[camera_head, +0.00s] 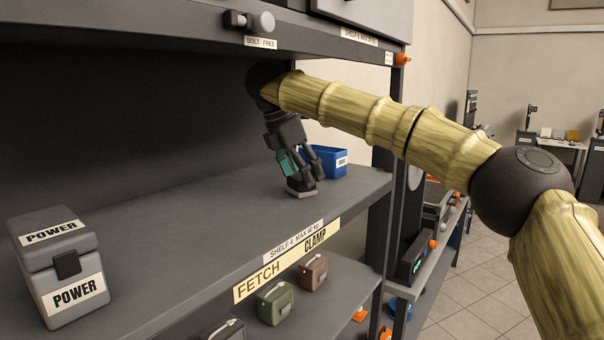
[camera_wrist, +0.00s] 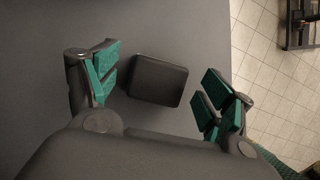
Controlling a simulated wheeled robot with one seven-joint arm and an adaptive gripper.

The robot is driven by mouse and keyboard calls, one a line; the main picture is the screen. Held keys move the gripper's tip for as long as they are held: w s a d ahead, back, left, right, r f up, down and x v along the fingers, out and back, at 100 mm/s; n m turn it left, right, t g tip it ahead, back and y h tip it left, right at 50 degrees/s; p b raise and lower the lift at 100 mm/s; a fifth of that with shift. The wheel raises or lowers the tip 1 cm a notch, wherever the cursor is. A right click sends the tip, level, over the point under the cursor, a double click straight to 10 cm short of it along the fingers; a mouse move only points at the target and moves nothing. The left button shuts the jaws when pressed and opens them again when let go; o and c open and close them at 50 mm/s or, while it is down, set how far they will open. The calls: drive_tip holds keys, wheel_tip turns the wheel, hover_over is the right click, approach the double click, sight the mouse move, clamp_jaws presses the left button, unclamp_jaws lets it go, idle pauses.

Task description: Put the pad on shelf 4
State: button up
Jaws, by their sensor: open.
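The pad, a small dark grey block (camera_wrist: 158,80), lies on the shelf labelled "SHELF 4 MAX 40 KG" (camera_head: 190,225), near its front edge. In the head view the pad (camera_head: 301,188) shows just under my fingertips. My gripper (camera_head: 301,172) is open and points down over it. In the wrist view the teal finger pads of my gripper (camera_wrist: 162,88) stand on both sides of the block, with a gap on each side. I cannot tell whether the fingertips touch the shelf.
A grey box marked POWER (camera_head: 62,265) stands on the shelf at the left. A blue bin (camera_head: 328,162) stands just behind my gripper. The upper shelf with a bolt (camera_head: 250,21) hangs above my arm. Small green (camera_head: 275,302) and brown (camera_head: 313,271) cases sit below.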

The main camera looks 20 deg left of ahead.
drive_tip(key=shift+a+r+b, duration=0.1)
drive_tip(key=shift+r+b, duration=0.3)
drive_tip(key=shift+r, duration=0.05)
drive_tip(key=s+a+b, duration=0.1)
drive_tip(key=s+a, duration=0.1)
drive_tip(key=s, duration=0.1)
drive_tip(key=s+a, duration=0.3)
drive_tip(key=s+a+b, duration=0.1)
drive_tip(key=s+a, duration=0.2)
drive_tip(key=shift+s+a+r+b, duration=0.1)
drive_tip(key=shift+r+b, duration=0.2)
drive_tip(key=shift+r, duration=0.05)
